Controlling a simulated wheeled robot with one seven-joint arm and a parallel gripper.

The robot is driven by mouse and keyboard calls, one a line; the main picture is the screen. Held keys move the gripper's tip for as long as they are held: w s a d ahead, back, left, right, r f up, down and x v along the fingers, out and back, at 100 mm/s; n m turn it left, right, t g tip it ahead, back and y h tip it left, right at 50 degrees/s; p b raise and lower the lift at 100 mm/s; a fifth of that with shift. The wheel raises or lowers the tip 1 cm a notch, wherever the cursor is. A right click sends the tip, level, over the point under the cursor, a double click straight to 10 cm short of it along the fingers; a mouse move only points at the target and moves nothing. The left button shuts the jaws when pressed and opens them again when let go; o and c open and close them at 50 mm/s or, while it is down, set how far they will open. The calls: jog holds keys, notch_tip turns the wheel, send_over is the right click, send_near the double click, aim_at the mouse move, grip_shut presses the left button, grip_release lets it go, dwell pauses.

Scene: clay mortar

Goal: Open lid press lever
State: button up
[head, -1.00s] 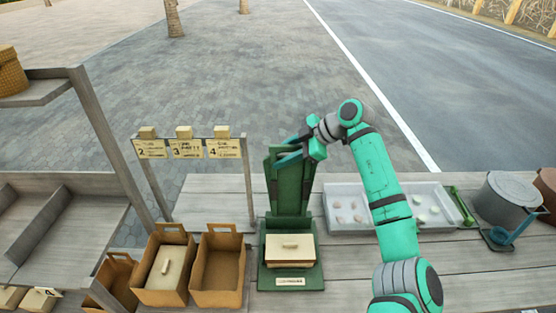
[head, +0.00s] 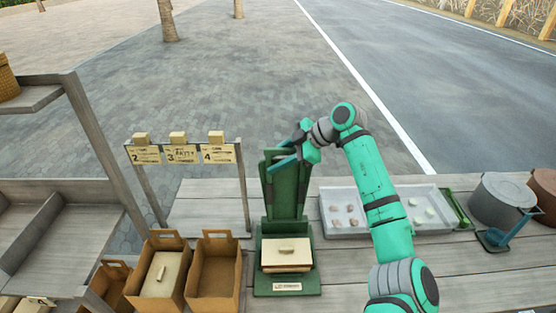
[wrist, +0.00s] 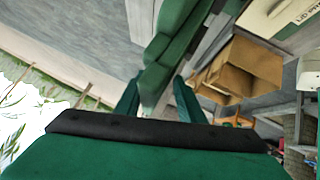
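The green press (head: 287,215) stands on the table, its tall back part upright and a cream-topped box (head: 287,251) on its base. My gripper (head: 284,154) is at the top of this upright part. In the wrist view, the two dark green fingers of my gripper (wrist: 157,100) are apart, with a green part of the press (wrist: 160,70) between and beyond them. I cannot tell whether the fingers touch it. No separate lever can be made out.
A grey tray (head: 346,226) with small lumps and a grey pot (head: 498,201) are to the right. A sign rack (head: 180,154) stands behind left.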

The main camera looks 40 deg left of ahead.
jog(key=v, duration=1)
jog(key=shift+d+r, duration=0.25)
jog(key=shift+d, duration=0.05)
jog(key=shift+w, duration=0.15)
